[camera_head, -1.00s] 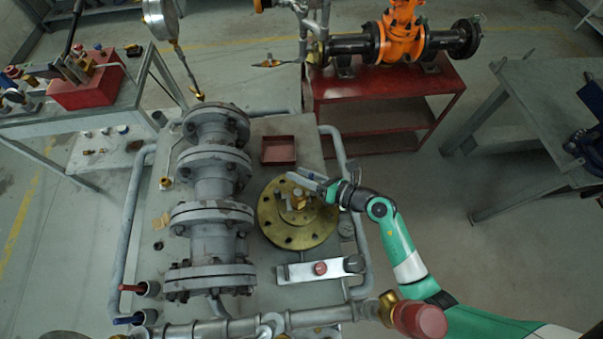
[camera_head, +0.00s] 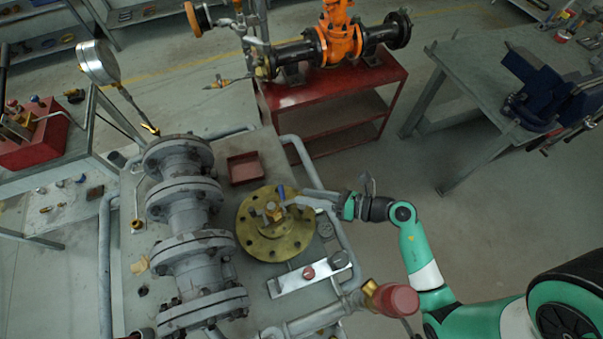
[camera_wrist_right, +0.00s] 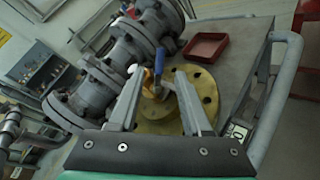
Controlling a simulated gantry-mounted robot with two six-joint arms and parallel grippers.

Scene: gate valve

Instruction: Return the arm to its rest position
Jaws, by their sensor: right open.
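My right gripper (camera_head: 290,200) is open beside the brass fitting (camera_head: 271,210) at the centre of the round brass flange (camera_head: 262,246). In the right wrist view its two fingers (camera_wrist_right: 160,88) are spread apart, with the flange (camera_wrist_right: 207,88) beyond them. A small blue handle (camera_wrist_right: 159,60) stands up from the fitting and shows in the gap between the fingers. It also shows in the head view (camera_head: 281,191). I cannot tell whether a finger touches it. My right arm reaches in from the lower right. My left gripper is not in view.
A grey flanged pipe (camera_head: 186,212) runs left of the flange. A red stand (camera_head: 330,115) carries an orange valve (camera_head: 338,42). Clear floor lies right of the arm.

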